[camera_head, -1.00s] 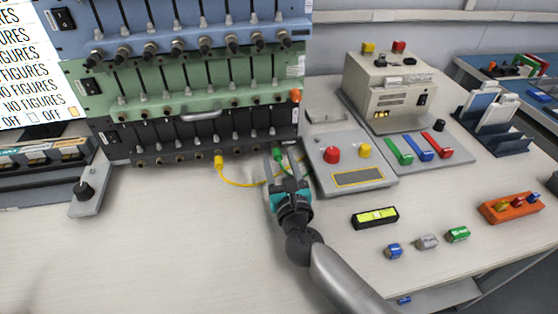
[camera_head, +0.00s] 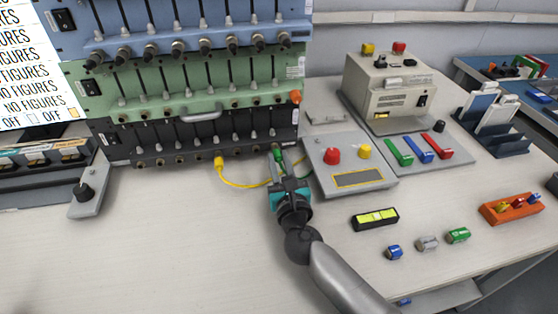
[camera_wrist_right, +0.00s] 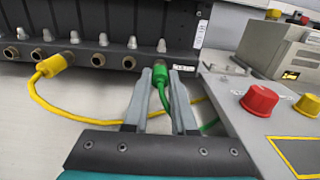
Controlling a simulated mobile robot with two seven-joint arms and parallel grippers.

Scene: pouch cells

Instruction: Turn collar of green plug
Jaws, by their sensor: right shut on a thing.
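The green plug (camera_head: 277,152) sits at the right end of the bottom black rack's socket row, with a green cable trailing from it. In the right wrist view the green plug (camera_wrist_right: 160,76) lies between the two grey fingertips. My right gripper (camera_head: 279,160) is shut on it from the front. The fingers partly hide the plug's sides and collar, so I cannot tell how far the collar is turned. My left gripper is not in view.
A yellow plug (camera_head: 219,163) with a yellow cable is in the same row, left of my gripper; its cable runs behind the fingers. A control box (camera_head: 349,165) with red and yellow buttons stands close on the right. The table to the left is clear.

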